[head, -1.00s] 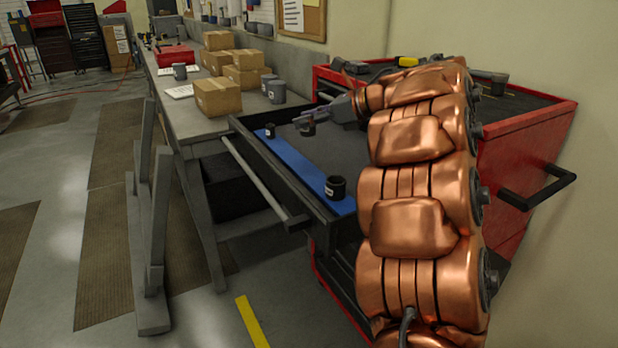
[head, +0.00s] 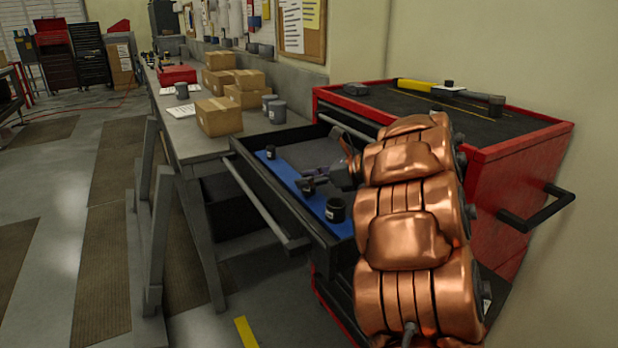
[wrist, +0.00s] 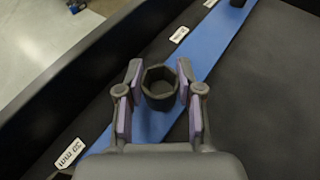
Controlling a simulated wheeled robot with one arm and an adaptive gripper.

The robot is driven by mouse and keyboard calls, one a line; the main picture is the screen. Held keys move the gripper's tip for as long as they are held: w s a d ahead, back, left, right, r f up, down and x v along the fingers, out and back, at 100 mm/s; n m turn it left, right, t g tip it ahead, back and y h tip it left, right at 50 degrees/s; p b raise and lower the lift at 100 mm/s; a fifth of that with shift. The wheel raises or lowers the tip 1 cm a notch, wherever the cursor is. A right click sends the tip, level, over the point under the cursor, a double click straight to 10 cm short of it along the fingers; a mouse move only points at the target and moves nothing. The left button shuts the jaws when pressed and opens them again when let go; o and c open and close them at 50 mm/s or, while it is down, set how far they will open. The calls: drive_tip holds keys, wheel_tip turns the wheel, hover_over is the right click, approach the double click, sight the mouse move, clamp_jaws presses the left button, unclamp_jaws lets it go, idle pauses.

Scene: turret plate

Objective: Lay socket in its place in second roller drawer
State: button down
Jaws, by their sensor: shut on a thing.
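My gripper (head: 320,184) is over the open drawer (head: 262,204) in the head view, above the blue strip (head: 292,176). It is shut on a dark socket (head: 307,185). In the wrist view the socket (wrist: 160,86) sits upright between the two fingers (wrist: 160,70), its hollow hexagonal mouth facing the camera, over the blue strip (wrist: 220,40). I cannot tell whether it touches the strip. A large black socket (head: 336,209) stands at the near end of the strip and a smaller one (head: 270,152) at the far end. White labels (wrist: 69,154) lie beside the strip; one reads 20 mm.
The drawer is pulled out of a red tool cabinet (head: 520,150). A hammer (head: 450,90) and other tools lie on its top. A workbench (head: 190,133) with cardboard boxes (head: 218,117) and grey cups stands at the left. The drawer floor (wrist: 275,95) right of the strip looks bare.

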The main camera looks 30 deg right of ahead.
drive_tip(key=shift+f+b, duration=0.25)
drive_tip(key=shift+b, duration=0.15)
drive_tip(key=c, duration=0.7)
unclamp_jaws()
drive_tip(key=shift+c, duration=0.2)
drive_tip(key=shift+r, duration=0.2)
drive_tip(key=shift+r+p, duration=0.2)
drive_tip(key=shift+p, duration=0.35)
drive_tip(key=b+v, duration=0.2)
drive_tip(key=v, duration=1)
drive_tip(key=shift+f, duration=0.25)
